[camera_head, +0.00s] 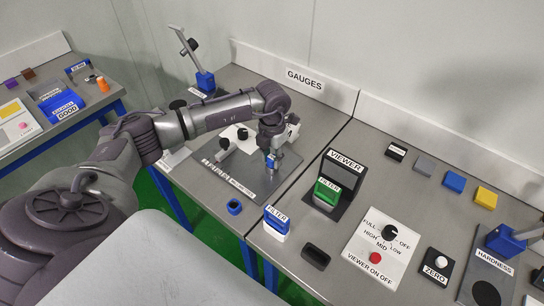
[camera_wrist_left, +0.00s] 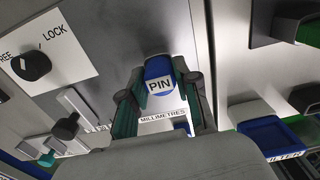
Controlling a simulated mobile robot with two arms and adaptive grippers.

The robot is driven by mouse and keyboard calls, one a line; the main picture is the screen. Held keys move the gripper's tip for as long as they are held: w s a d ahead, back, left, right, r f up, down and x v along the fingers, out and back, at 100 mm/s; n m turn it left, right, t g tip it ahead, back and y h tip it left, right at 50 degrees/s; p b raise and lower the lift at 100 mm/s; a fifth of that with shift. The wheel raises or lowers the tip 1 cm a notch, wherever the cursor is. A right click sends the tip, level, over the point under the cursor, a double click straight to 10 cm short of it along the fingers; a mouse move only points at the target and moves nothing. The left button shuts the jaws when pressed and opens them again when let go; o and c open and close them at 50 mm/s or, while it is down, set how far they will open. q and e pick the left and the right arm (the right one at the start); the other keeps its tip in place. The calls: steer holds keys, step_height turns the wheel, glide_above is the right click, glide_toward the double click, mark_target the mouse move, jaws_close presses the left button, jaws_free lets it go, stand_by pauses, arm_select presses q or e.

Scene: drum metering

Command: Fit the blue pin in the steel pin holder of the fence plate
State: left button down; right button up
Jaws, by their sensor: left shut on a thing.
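My left gripper (camera_head: 271,150) is over the right part of the grey fence plate (camera_head: 222,178), which carries a MILLIMETRES label. It is shut on the blue pin (camera_head: 270,162). In the left wrist view the blue pin (camera_wrist_left: 158,68) shows between the two fingers (camera_wrist_left: 160,92), with its white PIN label facing the camera. The pin's lower end is hidden, and I cannot tell whether it touches the plate. The steel pin holder is not clearly visible; the gripper and pin cover that area. My right gripper is not in view.
A blue-rimmed socket (camera_head: 234,207) and a blue FILTER block (camera_head: 276,222) stand near the front edge. The VIEWER (camera_head: 341,178) with a green filter is to the right. A white panel with a FREE/LOCK knob (camera_wrist_left: 31,65) shows in the wrist view.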

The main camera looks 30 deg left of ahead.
mark_target(272, 157)
arm_select(q)
steer(key=c, duration=0.8)
jaws_free()
steer(key=shift+o, duration=0.2)
step_height(272, 157, up, 12)
